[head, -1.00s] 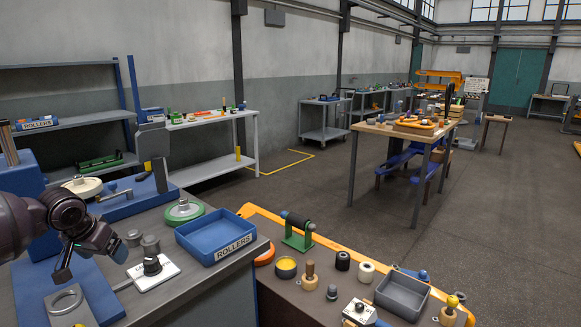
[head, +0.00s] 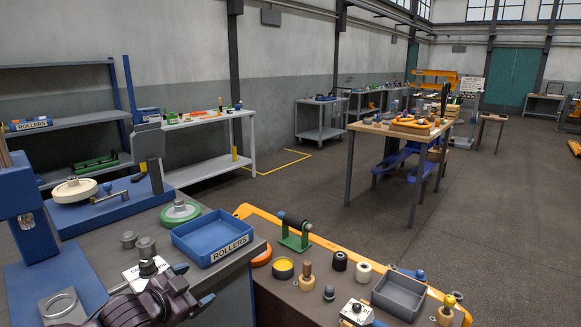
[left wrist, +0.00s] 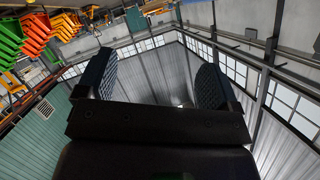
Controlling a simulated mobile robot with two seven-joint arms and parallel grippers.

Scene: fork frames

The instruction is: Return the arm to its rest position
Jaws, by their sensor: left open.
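My left gripper (head: 194,284) is low at the bottom of the head view, in front of the grey bench. The dark arm covers part of a white card with a black knob (head: 148,268). In the left wrist view the two dark fingers of the left gripper (left wrist: 155,82) stand wide apart with nothing between them. They point up toward the roof and high windows (left wrist: 236,75). My right gripper is in neither view.
A blue ROLLERS tray (head: 212,236) stands on the bench just beyond the arm. A blue press (head: 30,225) stands at the left. To the right, a lower table holds a green roller stand (head: 296,236), a grey bin (head: 400,294) and several small parts. Open floor lies beyond.

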